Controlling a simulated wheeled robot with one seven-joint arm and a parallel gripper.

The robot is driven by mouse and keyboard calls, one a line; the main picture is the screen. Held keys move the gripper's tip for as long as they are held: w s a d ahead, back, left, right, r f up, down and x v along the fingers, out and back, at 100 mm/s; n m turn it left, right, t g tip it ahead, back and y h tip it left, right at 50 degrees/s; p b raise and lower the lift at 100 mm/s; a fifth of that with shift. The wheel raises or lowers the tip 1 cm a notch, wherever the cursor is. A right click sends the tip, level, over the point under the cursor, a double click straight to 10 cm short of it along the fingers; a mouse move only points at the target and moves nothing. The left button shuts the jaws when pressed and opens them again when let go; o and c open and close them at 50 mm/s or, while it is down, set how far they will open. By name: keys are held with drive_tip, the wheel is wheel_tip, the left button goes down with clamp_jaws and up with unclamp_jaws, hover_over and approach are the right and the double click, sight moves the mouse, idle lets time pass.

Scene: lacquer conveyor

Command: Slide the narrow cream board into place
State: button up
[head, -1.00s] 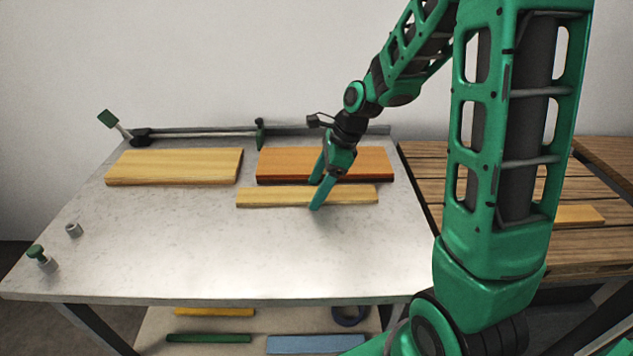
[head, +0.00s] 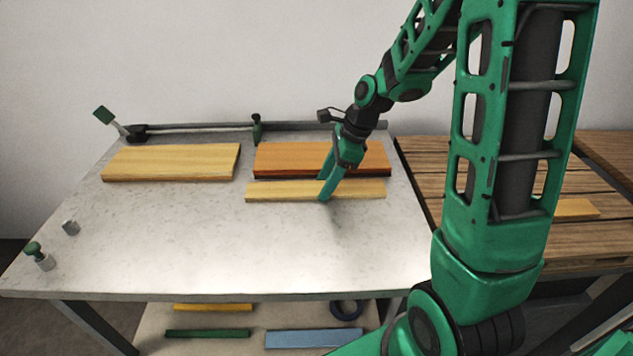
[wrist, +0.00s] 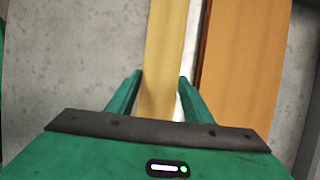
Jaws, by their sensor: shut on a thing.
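The narrow cream board (head: 285,191) lies flat on the grey table, just in front of the wider orange-brown board (head: 290,158) and roughly parallel to it. My gripper (head: 325,188) is shut on the cream board, right of its middle, with one finger at the front edge and one behind. In the wrist view the cream board (wrist: 163,60) runs between my two fingers, and the orange-brown board (wrist: 243,55) lies to the right with a narrow gap between them. A wide pale wooden board (head: 170,161) lies to the left, apart from both.
A rail (head: 190,127) with a green stop (head: 256,128) runs along the back edge. The front of the table is clear. A slatted wooden table (head: 420,165) stands to the right; a lower shelf holds coloured strips.

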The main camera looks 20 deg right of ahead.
sight(373, 187)
drive_tip(key=shift+s+d, duration=0.85)
drive_tip(key=shift+d, duration=1.15)
drive_tip(key=shift+s+d, duration=0.85)
drive_tip(key=shift+d, duration=1.2)
drive_tip(key=shift+s+d, duration=0.85)
drive_tip(key=shift+d, duration=1.15)
drive_tip(key=shift+s+d, duration=1)
drive_tip(key=shift+d, duration=1.5)
drive_tip(key=shift+s+d, duration=1.05)
drive_tip(key=shift+d, duration=1.4)
drive_tip(key=shift+s+d, duration=1)
drive_tip(key=shift+d, duration=1.5)
drive_tip(key=shift+s+d, duration=1)
drive_tip(key=shift+d, duration=1.45)
drive_tip(key=shift+s+d, duration=1.05)
drive_tip(key=shift+d, duration=1.4)
drive_tip(key=shift+s+d, duration=1)
drive_tip(key=shift+d, duration=1.45)
drive_tip(key=shift+d, duration=0.1)
